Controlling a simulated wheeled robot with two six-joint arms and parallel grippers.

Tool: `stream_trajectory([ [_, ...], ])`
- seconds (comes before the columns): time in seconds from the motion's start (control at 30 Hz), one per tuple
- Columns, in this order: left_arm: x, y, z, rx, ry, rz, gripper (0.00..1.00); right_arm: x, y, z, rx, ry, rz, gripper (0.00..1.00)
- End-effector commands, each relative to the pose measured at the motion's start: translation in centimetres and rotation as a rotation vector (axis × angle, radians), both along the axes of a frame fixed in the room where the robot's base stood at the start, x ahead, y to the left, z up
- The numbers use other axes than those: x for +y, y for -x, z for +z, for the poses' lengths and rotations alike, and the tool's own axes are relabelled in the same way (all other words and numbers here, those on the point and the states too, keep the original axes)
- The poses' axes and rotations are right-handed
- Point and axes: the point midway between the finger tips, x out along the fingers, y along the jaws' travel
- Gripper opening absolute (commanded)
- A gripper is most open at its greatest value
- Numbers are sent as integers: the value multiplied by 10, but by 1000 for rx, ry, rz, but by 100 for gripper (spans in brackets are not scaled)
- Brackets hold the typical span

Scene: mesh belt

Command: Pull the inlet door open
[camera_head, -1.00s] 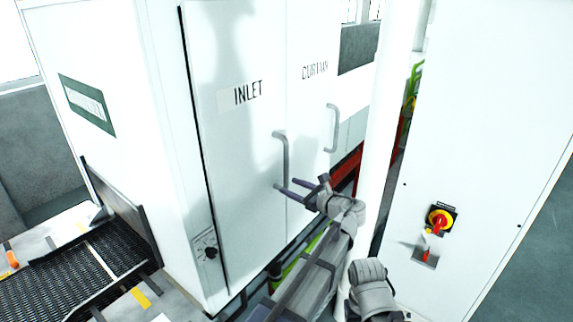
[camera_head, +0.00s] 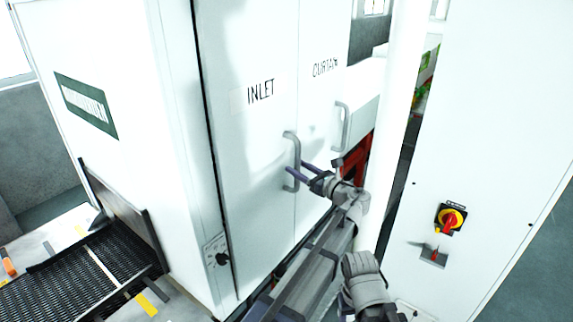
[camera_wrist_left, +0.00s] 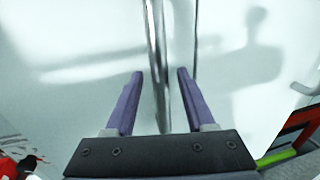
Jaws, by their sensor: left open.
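The inlet door (camera_head: 250,190) is a tall white panel labelled INLET, and it looks closed. Its grey bar handle (camera_head: 297,148) is upright near the panel's right edge. My left gripper (camera_head: 295,168) is at the lower part of this handle, with its purple fingers open. In the left wrist view, the handle (camera_wrist_left: 157,60) runs between the two spread fingers (camera_wrist_left: 158,85), with a gap showing on each side. The door seam (camera_wrist_left: 196,45) shows to its right. My right gripper is not in view.
The curtain door (camera_head: 325,100) with its own handle (camera_head: 342,125) adjoins on the right. A white post and a cabinet with a red-yellow switch (camera_head: 450,218) stand further right. A black mesh belt (camera_head: 75,285) is at lower left, and a small knob (camera_head: 222,258) sits beside the inlet door.

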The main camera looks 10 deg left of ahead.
Motion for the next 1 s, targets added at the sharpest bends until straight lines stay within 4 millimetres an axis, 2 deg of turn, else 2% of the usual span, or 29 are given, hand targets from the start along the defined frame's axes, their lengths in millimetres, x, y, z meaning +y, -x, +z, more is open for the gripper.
stream_trajectory([
  [0.33, -2, -2, 0, 0, 0, -2, 55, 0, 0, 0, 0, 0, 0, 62],
  [0.83, -1, -2, 0, 0, 0, -1, 0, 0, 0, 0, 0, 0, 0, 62],
  [1.0, -1, -3, 0, -1, -1, -1, 0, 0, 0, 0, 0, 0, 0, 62],
])
